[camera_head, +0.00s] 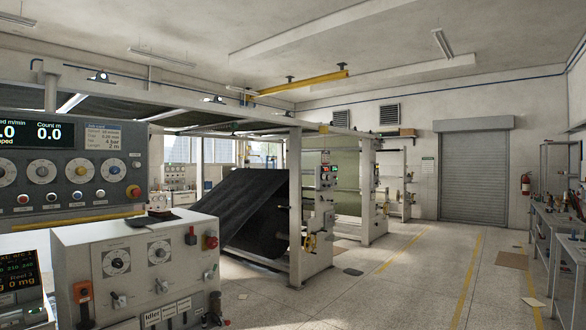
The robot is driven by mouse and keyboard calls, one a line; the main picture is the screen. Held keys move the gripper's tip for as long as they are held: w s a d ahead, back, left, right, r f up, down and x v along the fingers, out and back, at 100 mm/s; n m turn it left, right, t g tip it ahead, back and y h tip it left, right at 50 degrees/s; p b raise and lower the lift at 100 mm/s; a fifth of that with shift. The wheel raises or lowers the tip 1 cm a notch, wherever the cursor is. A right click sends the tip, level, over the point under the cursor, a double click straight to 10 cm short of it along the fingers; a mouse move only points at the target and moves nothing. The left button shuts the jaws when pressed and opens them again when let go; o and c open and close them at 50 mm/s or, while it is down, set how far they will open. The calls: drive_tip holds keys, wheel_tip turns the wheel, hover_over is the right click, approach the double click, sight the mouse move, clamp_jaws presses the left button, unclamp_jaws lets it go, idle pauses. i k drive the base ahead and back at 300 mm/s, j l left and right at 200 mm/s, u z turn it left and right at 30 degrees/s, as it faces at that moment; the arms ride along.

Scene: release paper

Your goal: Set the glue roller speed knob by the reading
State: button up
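A grey control panel (70,204) at the left carries a row of round knobs on white dials, such as this knob (80,171). Which one is the glue roller speed knob I cannot tell. A display (36,133) above them shows "Count m 0.0" and a partly cut-off speed value. A white cabinet (135,236) in front has two dial knobs, the left knob (117,262) and the right knob (159,252). My gripper is not in view.
A machine frame with black sheet (246,212) stands in the middle. A red button (211,242) and an orange-handled switch (83,293) sit on the cabinet. A workbench (560,235) lines the right wall. The floor (425,285) between is mostly clear, with some flat pieces lying on it.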

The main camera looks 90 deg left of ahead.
sight(81, 170)
drive_tip(key=u, duration=3.55)
drive_tip(key=i+l+u, duration=0.35)
drive_tip(key=l, duration=0.25)
drive_tip(key=i, duration=0.1)
